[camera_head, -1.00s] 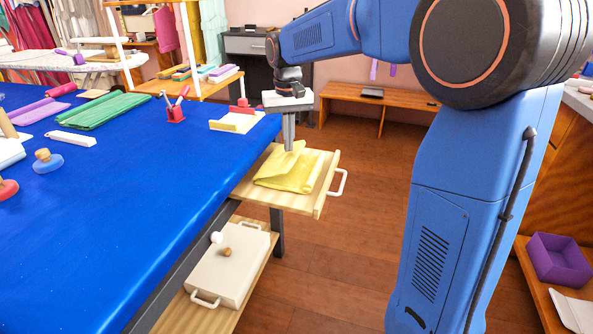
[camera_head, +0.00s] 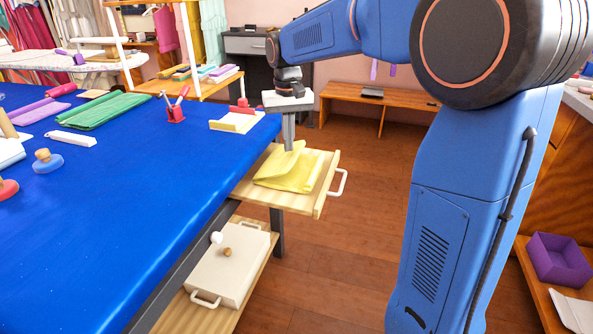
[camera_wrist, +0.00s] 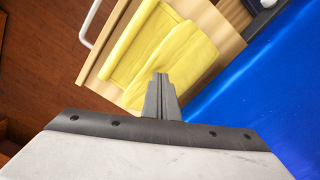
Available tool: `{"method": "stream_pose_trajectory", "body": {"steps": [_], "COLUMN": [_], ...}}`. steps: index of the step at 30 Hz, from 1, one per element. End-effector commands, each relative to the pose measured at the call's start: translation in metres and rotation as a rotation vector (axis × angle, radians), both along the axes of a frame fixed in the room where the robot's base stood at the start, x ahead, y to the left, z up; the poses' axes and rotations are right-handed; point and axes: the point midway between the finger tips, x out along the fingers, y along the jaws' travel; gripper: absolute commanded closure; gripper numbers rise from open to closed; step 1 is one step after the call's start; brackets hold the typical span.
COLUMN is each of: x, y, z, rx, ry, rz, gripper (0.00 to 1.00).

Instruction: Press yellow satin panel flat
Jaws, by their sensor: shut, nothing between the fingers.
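The yellow satin panel (camera_head: 291,172) lies folded on a pull-out wooden board (camera_head: 323,190) at the right side of the blue table. In the head view a fold of it stands up on the left, beside my fingers. My gripper (camera_head: 289,149) points down with its fingers shut and empty, at the panel's far edge. In the wrist view the panel (camera_wrist: 170,55) spreads on the board with a raised fold along one side, and my gripper (camera_wrist: 160,77) overlaps its near part. I cannot tell whether the fingertips touch the cloth.
The blue table (camera_head: 130,190) fills the left, with green cloth (camera_head: 105,110), a red holder (camera_head: 176,113) and a cream block (camera_head: 233,123) on it. The board has a white handle (camera_head: 341,182). A cream lidded box (camera_head: 228,268) sits on the shelf below.

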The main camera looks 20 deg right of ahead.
Motion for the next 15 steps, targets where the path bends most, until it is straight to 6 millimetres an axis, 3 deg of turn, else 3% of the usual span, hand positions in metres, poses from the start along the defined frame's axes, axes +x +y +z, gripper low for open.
{"method": "stream_pose_trajectory", "body": {"steps": [15], "x": [-0.0001], "y": [0.0], "z": [-0.0094], "rx": [0.0], "ry": [0.001], "rz": [0.0], "gripper": [1.0]}}
